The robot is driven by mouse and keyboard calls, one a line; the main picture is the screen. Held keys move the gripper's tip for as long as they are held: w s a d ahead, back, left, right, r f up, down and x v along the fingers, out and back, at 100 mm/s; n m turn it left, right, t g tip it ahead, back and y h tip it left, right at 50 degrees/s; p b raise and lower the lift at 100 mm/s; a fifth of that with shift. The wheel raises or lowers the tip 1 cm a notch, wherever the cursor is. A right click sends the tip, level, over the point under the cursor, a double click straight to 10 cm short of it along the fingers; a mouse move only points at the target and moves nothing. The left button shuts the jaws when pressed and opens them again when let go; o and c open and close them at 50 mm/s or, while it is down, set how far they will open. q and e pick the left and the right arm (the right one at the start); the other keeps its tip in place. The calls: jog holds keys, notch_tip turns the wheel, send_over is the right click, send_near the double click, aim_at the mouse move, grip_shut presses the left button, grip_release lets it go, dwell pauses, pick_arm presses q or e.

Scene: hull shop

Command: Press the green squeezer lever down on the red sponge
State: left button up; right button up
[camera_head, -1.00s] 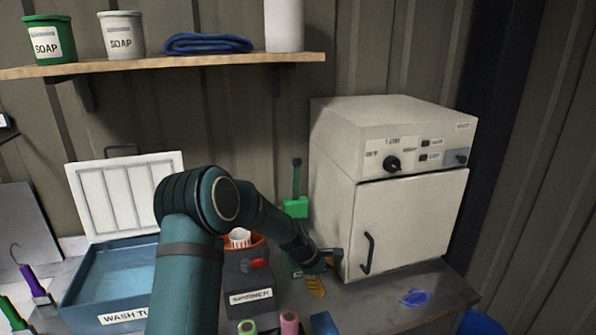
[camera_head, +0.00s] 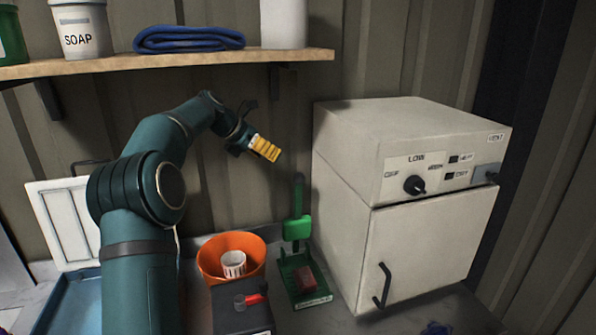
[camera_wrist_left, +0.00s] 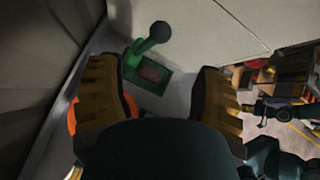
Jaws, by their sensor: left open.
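The green squeezer (camera_head: 297,228) stands on the bench left of the white cabinet, with its green lever (camera_head: 298,193) raised upright. The red sponge (camera_head: 306,279) lies on the squeezer's green base, below the lever. In the left wrist view the lever's dark round knob (camera_wrist_left: 160,31) and the sponge (camera_wrist_left: 148,73) show between my fingers, farther off. My left gripper (camera_head: 265,148) is raised above and to the left of the lever, apart from it. Its yellow fingers are spread and empty in the left wrist view (camera_wrist_left: 158,100). My right gripper is not in the head view.
The white cabinet (camera_head: 432,245) stands close to the right of the squeezer. A wooden shelf (camera_head: 200,62) runs above.

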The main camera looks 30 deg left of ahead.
aim_at(296, 174)
pick_arm(q)
jog(key=x, duration=1.3)
jog(key=shift+w+d, duration=0.1)
jog(key=shift+w, duration=0.1)
jog(key=shift+b, duration=0.3)
grip_shut()
